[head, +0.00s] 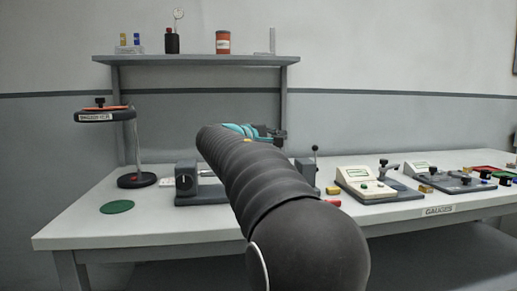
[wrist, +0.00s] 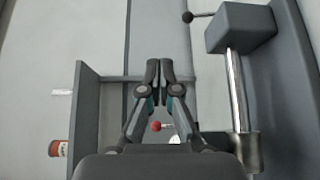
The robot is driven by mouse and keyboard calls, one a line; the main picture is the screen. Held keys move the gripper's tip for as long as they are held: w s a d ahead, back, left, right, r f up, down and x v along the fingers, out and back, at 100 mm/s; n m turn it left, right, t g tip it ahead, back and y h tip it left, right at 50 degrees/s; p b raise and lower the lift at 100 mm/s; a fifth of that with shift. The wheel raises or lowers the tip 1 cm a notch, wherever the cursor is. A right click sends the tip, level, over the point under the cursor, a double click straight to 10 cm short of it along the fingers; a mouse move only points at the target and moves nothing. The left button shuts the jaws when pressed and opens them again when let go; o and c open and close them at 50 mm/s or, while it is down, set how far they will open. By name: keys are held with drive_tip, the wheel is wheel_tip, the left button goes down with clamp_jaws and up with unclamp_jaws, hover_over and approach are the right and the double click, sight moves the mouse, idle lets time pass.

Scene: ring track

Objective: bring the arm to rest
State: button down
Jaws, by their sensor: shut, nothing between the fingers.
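My gripper (wrist: 159,72) is shut and empty in the wrist view, its two fingertips together. In the head view my arm reaches out over the bench from the lower middle. My gripper (head: 274,133) shows there only in part, beyond the arm's end, above the bench and in front of the back wall. The arm hides the middle of a grey bench device (head: 186,180) with a bright rod. A device with a bright rod (wrist: 237,90) also shows on the right of the wrist view, apart from the fingers.
The bench (head: 80,228) holds a magnifier lamp (head: 104,115), a green disc (head: 117,207) and gauge devices (head: 375,184) on the right. A shelf (head: 180,60) above carries a red can (head: 223,42) and a dark bottle (head: 172,41).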

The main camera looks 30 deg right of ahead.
drive_tip(key=s+a+f+m+y, duration=0.2)
drive_tip(key=s+a+f+y, duration=0.6)
drive_tip(key=s+a+f, duration=0.4)
drive_tip(key=s+a+f+m+y, duration=0.2)
drive_tip(key=s+a+f+y, duration=0.6)
drive_tip(key=s+a+f, duration=0.5)
drive_tip(key=s+f, duration=0.6)
drive_tip(key=s, duration=0.2)
drive_tip(key=shift+s+a+f+m, duration=0.15)
drive_tip(key=shift+s+f+m, duration=0.15)
drive_tip(key=shift+s+f, duration=0.1)
